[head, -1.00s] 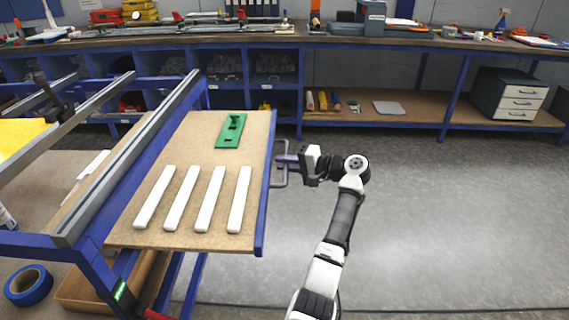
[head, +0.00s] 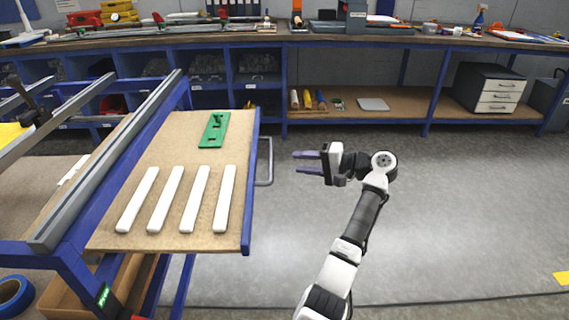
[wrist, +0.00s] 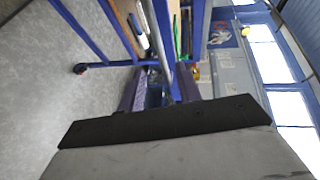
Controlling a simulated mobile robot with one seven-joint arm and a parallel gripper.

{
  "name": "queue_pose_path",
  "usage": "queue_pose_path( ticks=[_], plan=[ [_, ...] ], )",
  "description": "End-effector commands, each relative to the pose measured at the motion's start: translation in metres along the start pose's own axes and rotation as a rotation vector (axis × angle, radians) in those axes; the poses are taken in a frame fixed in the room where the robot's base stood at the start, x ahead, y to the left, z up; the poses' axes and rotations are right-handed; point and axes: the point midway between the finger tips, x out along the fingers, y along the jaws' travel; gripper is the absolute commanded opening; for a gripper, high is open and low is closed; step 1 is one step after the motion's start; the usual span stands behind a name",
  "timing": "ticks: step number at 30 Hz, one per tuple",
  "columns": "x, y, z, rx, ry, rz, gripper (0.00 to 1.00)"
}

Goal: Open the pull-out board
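The pull-out board (head: 180,160) is a brown board with a blue front edge. It sticks out from the blue-framed workbench on the left of the head view. A grey bar handle (head: 268,162) is fixed to its right edge. My gripper (head: 296,162) is to the right of the handle, apart from it, with its two fingers spread and nothing between them. In the wrist view the gripper's fingers (wrist: 168,90) are parted, and the handle bar (wrist: 160,40) shows ahead between them.
Several white bars (head: 183,200) and a green part (head: 214,130) lie on the board. A long workbench (head: 380,38) with a lower shelf runs along the back wall. The grey floor (head: 450,210) on the right is clear.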

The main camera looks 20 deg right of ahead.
Motion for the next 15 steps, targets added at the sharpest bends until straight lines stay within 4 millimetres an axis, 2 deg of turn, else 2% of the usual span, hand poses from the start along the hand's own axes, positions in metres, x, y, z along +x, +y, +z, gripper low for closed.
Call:
queue_pose_path(
  ticks=[3, 6, 15],
  plan=[
    [-0.020, 0.000, 0.000, 0.000, 0.002, 0.000, 0.34],
    [-0.030, 0.000, 0.000, 0.000, 0.001, -0.001, 0.34],
    [-0.036, 0.000, 0.000, 0.000, 0.000, -0.001, 0.34]
  ],
)
